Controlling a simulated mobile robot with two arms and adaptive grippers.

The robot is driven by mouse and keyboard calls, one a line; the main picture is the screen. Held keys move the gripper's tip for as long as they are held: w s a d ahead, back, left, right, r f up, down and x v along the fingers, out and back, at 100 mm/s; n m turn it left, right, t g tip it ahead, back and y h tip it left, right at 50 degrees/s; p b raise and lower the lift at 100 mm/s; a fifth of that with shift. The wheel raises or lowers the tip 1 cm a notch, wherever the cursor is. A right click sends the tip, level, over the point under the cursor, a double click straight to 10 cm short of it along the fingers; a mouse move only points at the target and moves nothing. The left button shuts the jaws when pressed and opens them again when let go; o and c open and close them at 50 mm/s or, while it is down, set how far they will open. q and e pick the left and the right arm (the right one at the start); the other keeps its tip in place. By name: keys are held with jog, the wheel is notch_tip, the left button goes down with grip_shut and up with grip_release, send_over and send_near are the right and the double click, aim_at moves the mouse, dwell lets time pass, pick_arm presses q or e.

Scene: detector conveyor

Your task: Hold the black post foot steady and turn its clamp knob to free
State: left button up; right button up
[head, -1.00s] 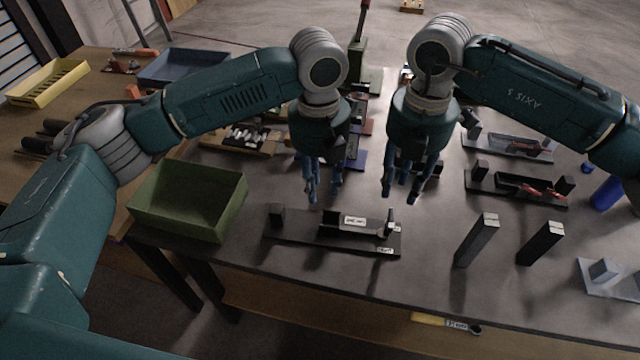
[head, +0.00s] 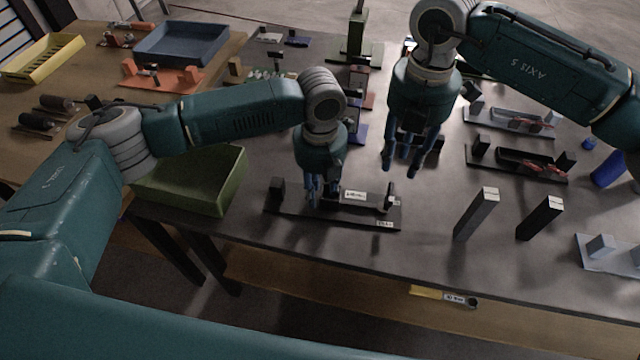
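A long black fixture (head: 360,217) lies near the table's front edge, with a block at its left end, a white-labelled black body and a short upright part (head: 390,197) at its right end. I take it for the black post foot; no clamp knob is clear at this size. My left gripper (head: 322,198) is lowered over the left part of the labelled body, its fingers hiding that part. Whether they grip it I cannot tell. My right gripper (head: 402,163) hangs above and behind the fixture's right end, fingers apart and empty.
A green bin (head: 190,180) stands left of the fixture. Two upright posts, one grey (head: 477,215) and one black (head: 540,218), stand to the right. More fixtures (head: 515,162) line the table's right side. Bare table lies between the fixture and the posts.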

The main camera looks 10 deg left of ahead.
aim_at(389, 191)
pick_arm(q)
grip_shut()
pick_arm(e)
jog(key=shift+o, duration=0.4)
jog(key=f+n, duration=0.2)
jog(key=f, duration=0.1)
jog(key=f+n, duration=0.6)
jog(key=shift+a+f, duration=0.25)
jog(key=shift+f, duration=0.15)
dwell(0.3)
pick_arm(q)
jog(key=shift+w, duration=0.1)
pick_arm(e)
grip_shut()
